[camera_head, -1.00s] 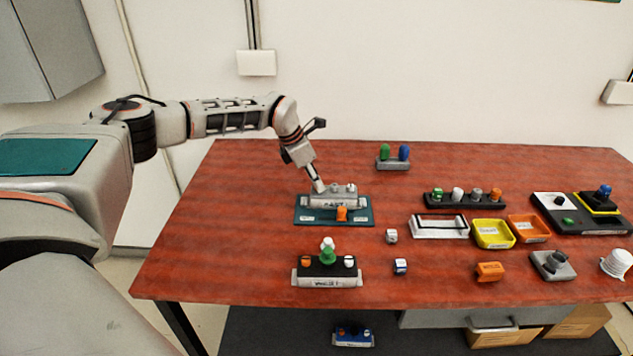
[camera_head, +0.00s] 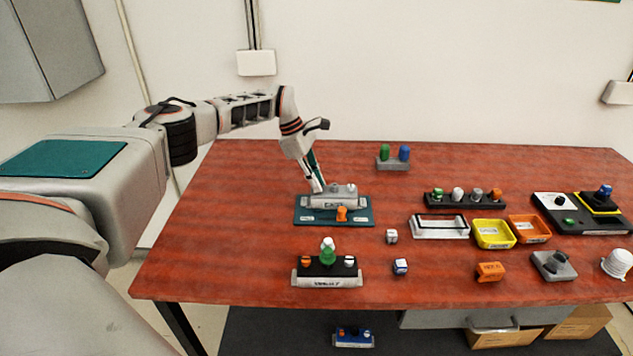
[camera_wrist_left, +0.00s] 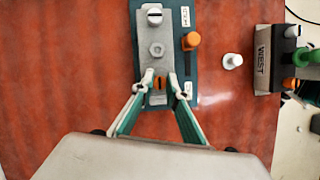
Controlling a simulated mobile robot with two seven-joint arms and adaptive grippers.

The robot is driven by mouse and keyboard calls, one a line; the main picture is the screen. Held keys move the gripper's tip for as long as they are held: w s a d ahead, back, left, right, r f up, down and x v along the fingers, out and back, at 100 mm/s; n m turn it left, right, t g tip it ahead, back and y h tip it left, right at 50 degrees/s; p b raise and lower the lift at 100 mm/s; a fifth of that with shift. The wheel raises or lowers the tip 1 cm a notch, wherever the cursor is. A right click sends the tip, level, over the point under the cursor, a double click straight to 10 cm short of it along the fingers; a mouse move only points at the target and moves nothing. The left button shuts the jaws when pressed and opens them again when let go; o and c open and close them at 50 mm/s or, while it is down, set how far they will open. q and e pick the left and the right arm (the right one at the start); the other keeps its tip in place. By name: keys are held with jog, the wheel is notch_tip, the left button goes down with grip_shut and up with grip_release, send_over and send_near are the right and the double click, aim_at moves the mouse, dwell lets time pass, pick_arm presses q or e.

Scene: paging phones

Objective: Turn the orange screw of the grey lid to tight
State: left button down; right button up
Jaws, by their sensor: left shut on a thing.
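The grey lid (camera_head: 333,203) lies on a teal base plate (camera_head: 309,221) at the left-middle of the table. My left gripper (camera_head: 319,190) points down at the lid's left end. In the wrist view its fingertips (camera_wrist_left: 160,91) stand on both sides of the orange screw, shut on it. The fingers hide this screw in the head view. My right gripper is not in view.
An orange knob (camera_head: 342,214) stands on the base plate in front of the lid. A black-topped block (camera_head: 327,268) with coloured pegs is nearer. A small white piece (camera_head: 391,236) lies to the right. Yellow (camera_head: 493,244) and orange trays lie further right. The table left of the plate is clear.

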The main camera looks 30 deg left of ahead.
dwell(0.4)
pick_arm(q)
jog(key=c, duration=2.2)
grip_release()
jog(key=shift+c, duration=0.2)
jog(key=v, duration=1.2)
